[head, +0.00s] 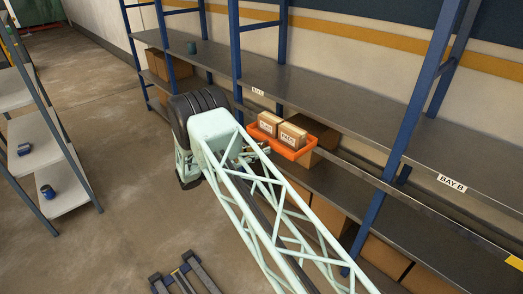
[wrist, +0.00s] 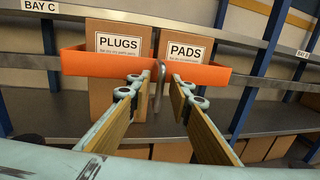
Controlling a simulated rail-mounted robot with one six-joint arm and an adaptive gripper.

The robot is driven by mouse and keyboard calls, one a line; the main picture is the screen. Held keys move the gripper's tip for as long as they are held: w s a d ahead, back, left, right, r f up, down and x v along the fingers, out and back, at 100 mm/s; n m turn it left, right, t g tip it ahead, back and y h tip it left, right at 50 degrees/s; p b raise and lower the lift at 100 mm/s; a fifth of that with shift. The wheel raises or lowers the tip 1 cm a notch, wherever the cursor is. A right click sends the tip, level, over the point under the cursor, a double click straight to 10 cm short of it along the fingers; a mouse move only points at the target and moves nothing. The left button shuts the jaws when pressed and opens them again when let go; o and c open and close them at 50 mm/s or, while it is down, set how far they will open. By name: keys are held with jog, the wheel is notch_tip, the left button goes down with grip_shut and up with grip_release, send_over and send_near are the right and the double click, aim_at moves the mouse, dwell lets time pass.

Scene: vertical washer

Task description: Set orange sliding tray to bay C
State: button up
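The orange sliding tray (head: 285,140) sits by the shelf front, close to my gripper, and carries two labelled cardboard boxes. In the wrist view the tray's front wall (wrist: 105,65) faces me, with the PLUGS box (wrist: 123,43) at left and the PADS box (wrist: 187,47) at right. A grey upright handle (wrist: 158,88) stands at the tray's front middle. My gripper (wrist: 160,84) has its two wood-lined fingers apart, one on each side of the handle, with visible gaps. The BAY C label (wrist: 40,6) is at upper left. What supports the tray from below is unclear.
The BAY B label (head: 452,183) is on the shelf edge at right. A blue upright (head: 385,175) stands between tray and label. More cardboard boxes (head: 385,255) sit below. A white rack (head: 40,145) stands at left; the floor between is largely clear.

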jog(key=shift+a, duration=0.1)
jog(key=v, duration=1.2)
dwell(0.4)
